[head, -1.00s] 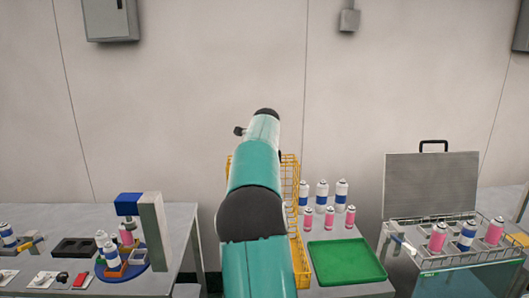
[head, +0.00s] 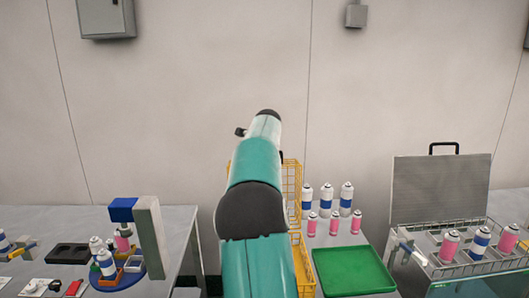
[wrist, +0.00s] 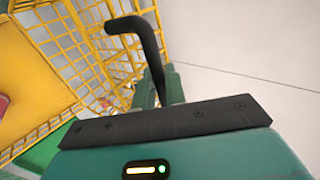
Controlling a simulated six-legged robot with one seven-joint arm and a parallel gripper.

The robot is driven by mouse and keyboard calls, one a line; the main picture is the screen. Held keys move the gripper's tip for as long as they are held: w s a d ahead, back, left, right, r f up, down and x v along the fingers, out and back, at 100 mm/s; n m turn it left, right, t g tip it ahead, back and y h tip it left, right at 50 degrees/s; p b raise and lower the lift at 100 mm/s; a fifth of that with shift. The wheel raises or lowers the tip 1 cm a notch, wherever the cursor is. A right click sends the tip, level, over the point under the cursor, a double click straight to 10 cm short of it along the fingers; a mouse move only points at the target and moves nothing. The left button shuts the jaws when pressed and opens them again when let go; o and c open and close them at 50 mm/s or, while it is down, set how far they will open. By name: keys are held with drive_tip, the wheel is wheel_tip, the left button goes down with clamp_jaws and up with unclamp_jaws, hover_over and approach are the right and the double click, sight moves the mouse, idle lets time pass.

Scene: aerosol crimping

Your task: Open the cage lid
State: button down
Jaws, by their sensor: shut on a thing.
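The yellow wire cage (head: 301,262) stands on the table behind my arm in the head view. Its mesh lid (head: 292,185) appears raised upright above the body, partly hidden by my arm. In the wrist view, yellow mesh (wrist: 88,45) fills the upper left. A black bent handle (wrist: 140,28) runs down between the fingers of my gripper (wrist: 160,88), which is shut on it. The handle appears to belong to the lid; its joint with the mesh is not clear.
A green tray (head: 352,270) lies right of the cage, with several cans behind it. A glass water tank (head: 470,284) with a rack of cans and a raised grey lid (head: 440,188) stands far right. A blue and grey crimping machine (head: 148,235) stands left.

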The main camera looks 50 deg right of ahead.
drive_tip(key=shift+d, duration=0.15)
drive_tip(key=shift+r, duration=0.1)
drive_tip(key=c, duration=1.5)
unclamp_jaws()
drive_tip(key=shift+c, duration=0.2)
drive_tip(key=v, duration=1.3)
drive_tip(key=shift+s+a+r, duration=0.2)
drive_tip(key=shift+a+r, duration=0.05)
